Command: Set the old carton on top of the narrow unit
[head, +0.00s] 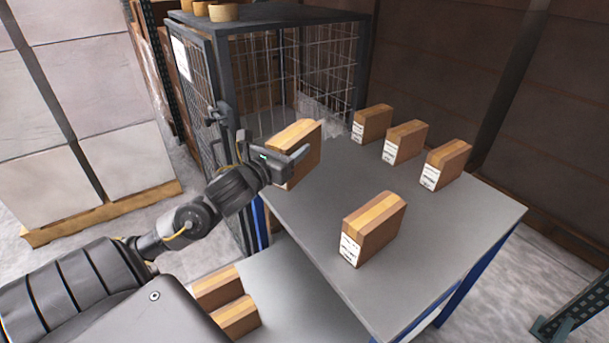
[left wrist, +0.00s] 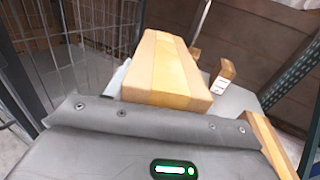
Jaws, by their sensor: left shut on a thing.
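My left gripper (head: 285,163) is shut on a brown carton (head: 296,135) with a paler tape band. It holds the carton at the far left end of a grey-topped table (head: 300,213) with blue legs, beside the wire cage. I cannot tell whether the carton touches the tabletop. In the left wrist view the held carton (left wrist: 165,72) stands beyond the grey gripper plate, and its lower part is hidden. No label names the narrow unit; the grey-topped table may be it. My right gripper is not in view.
Similar cartons stand on the table: three at the back right (head: 373,123) (head: 405,142) (head: 446,164) and one nearer the front (head: 373,228). A wire cage (head: 330,60) stands behind. Two cartons (head: 236,317) lie on a lower grey surface (head: 300,300). The table's middle is clear.

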